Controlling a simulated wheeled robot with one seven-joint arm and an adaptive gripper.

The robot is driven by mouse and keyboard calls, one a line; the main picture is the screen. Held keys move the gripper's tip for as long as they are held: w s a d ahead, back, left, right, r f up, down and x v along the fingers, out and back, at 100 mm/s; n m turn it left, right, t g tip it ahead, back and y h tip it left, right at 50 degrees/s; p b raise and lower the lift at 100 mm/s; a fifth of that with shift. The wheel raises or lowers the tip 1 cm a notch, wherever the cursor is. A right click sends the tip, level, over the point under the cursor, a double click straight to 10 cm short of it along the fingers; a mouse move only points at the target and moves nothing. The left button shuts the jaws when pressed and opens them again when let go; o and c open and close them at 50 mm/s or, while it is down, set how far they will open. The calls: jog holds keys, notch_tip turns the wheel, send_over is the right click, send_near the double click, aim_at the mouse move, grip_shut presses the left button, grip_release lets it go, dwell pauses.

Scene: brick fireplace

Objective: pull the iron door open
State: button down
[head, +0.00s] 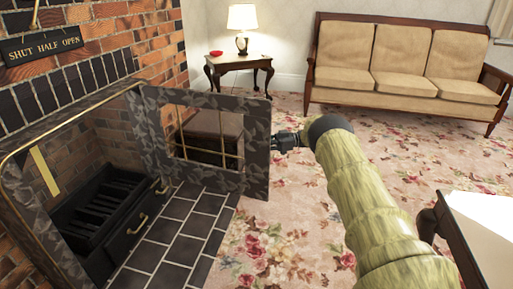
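The iron door (256,147) is a dark mottled panel with a barred window opening. It stands swung well out from the fireplace opening (95,150), over the tiled hearth and the carpet edge. My gripper (277,141) is at the door's outer edge on the right, at about mid height. My arm reaches in from the lower right. The fingertips are small and dark against the door, so I cannot tell whether they touch it or are closed on it.
A black grate (85,207) with brass handles sits inside the fireplace. Dark hearth tiles (165,240) lie before it. A side table (236,63) with a lamp (242,20) and a sofa (400,60) stand behind. A table (480,235) is at right. Floral carpet (280,225) is open between.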

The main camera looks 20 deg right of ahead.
jog(key=shift+s+d+f, duration=0.1)
jog(key=shift+d+f, duration=0.05)
jog(key=shift+d, duration=0.15)
jog(key=c, duration=1.6)
grip_release()
jog(key=shift+d, duration=0.1)
jog(key=shift+o, duration=0.3)
jog(key=shift+a, duration=0.4)
jog(key=s+d, duration=0.1)
jog(key=d, duration=0.6)
jog(key=shift+d, duration=0.15)
jog(key=shift+s, duration=0.1)
